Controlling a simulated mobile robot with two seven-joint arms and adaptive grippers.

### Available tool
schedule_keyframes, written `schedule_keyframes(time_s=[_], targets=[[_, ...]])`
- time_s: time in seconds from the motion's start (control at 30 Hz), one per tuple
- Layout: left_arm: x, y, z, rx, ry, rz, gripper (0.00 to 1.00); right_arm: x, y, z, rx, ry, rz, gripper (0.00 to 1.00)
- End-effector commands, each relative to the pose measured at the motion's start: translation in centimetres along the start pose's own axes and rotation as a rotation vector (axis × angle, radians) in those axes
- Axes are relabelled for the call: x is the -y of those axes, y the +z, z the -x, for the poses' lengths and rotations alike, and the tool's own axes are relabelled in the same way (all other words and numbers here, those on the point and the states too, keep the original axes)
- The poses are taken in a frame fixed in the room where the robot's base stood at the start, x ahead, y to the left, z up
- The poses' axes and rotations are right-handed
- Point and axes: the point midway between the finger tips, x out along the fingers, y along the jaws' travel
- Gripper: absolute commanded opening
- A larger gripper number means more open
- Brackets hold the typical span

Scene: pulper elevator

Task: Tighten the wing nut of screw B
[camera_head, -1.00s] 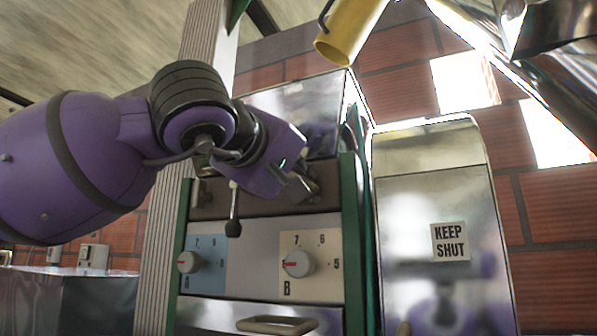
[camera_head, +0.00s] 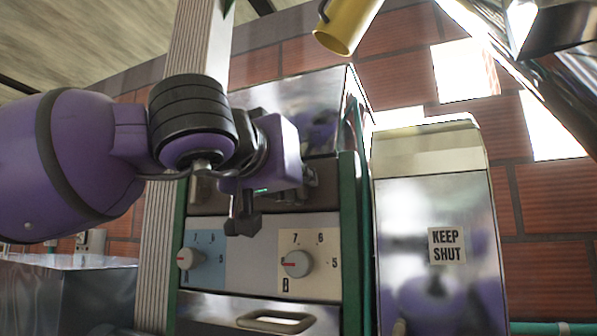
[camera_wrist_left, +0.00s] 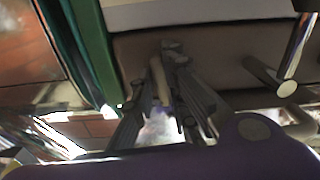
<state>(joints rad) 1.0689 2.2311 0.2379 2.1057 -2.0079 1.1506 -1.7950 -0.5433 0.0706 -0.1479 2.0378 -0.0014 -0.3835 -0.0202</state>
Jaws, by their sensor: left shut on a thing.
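My left gripper (camera_head: 305,182) reaches the brown strip (camera_head: 207,198) above the dial marked B (camera_head: 298,264). Its fingers are closed at the screw there, which is mostly hidden behind the gripper in the head view. In the left wrist view my left gripper (camera_wrist_left: 165,95) has its fingers close together around a small pale piece (camera_wrist_left: 158,75), which appears to be the wing nut of screw B, against the brown strip. The exact pose of the wings cannot be told. My right gripper is in neither view.
Left of dial B is another dial (camera_head: 186,258) on a blue plate. A handle (camera_head: 275,322) lies below. Green posts (camera_head: 352,230) flank the panel. A metal cabinet marked KEEP SHUT (camera_head: 447,245) stands at right. A yellow tube (camera_head: 348,25) hangs above. Metal rods (camera_wrist_left: 270,78) stick out beside my fingers.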

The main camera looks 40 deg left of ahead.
Motion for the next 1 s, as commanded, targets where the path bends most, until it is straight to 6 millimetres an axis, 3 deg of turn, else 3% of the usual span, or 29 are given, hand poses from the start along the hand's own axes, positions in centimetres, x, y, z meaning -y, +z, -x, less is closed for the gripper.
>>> schedule_keyframes(time_s=[0.3,0.83,0.87,1.0], targets=[[-0.01,0.07,0.00,0.002,0.000,-0.112,0.00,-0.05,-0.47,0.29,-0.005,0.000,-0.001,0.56],[-0.01,0.20,-0.05,0.003,0.000,-0.132,0.00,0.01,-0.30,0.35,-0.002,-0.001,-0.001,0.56],[-0.01,0.20,-0.05,0.003,0.000,-0.132,0.17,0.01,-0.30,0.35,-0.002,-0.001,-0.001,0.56],[-0.01,0.16,-0.04,0.002,0.000,-0.131,0.32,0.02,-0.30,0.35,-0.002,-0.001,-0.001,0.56]])
